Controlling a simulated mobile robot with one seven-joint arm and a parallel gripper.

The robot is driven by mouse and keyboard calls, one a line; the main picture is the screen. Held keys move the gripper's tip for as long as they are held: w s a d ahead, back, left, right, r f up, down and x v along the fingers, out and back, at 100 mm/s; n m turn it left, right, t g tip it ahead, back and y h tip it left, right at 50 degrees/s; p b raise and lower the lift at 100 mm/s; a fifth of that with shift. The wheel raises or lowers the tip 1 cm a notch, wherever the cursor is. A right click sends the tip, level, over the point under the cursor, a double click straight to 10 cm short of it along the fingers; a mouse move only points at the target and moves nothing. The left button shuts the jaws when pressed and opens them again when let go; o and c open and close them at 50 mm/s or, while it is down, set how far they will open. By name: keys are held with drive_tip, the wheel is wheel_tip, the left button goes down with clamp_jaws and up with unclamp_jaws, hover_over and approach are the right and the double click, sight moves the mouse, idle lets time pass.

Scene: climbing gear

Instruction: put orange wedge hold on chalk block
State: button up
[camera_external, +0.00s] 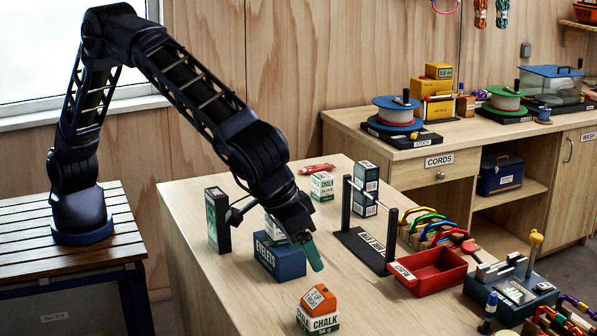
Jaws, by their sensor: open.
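The orange wedge hold (319,298) rests on top of a white and green chalk block (318,324) near the table's front edge. My gripper (311,252) is above and behind the wedge, apart from it, and points down. One green finger shows clearly; the other is largely hidden. It is open, and I see nothing held in it. Another chalk block (322,187) stands at the back of the table.
The blue eyelets box (279,262) stands just left of my gripper, with a dark upright box (217,220) farther left. A black rack (365,248) and a red tray (428,271) are to the right. The table's left front part is clear.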

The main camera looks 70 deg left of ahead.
drive_tip(key=w+a+r, duration=0.4)
drive_tip(key=a+r, duration=0.1)
drive_tip(key=a, duration=0.5)
drive_tip(key=w+a+r, duration=0.4)
drive_tip(key=a, duration=0.7)
drive_tip(key=w+a+r, duration=0.4)
drive_tip(key=a+r, duration=0.1)
drive_tip(key=a, duration=0.5)
drive_tip(key=s+a+r+g, duration=0.1)
drive_tip(key=a+r, duration=0.2)
drive_tip(key=a, duration=1)
drive_tip(key=s+a, duration=0.5)
drive_tip(key=a, duration=0.5)
drive_tip(key=s+a, duration=0.4)
drive_tip(key=a, duration=0.6)
drive_tip(key=s+a+f, duration=0.2)
drive_tip(key=s+a, duration=0.4)
drive_tip(key=s, duration=0.2)
drive_tip(key=s+a+f+t, duration=0.1)
drive_tip(key=s+a+f, duration=0.2)
drive_tip(key=s+a, duration=0.3)
drive_tip(key=shift+s+a+f, duration=0.3)
drive_tip(key=shift+s+f, duration=0.05)
drive_tip(key=shift+s, duration=0.55)
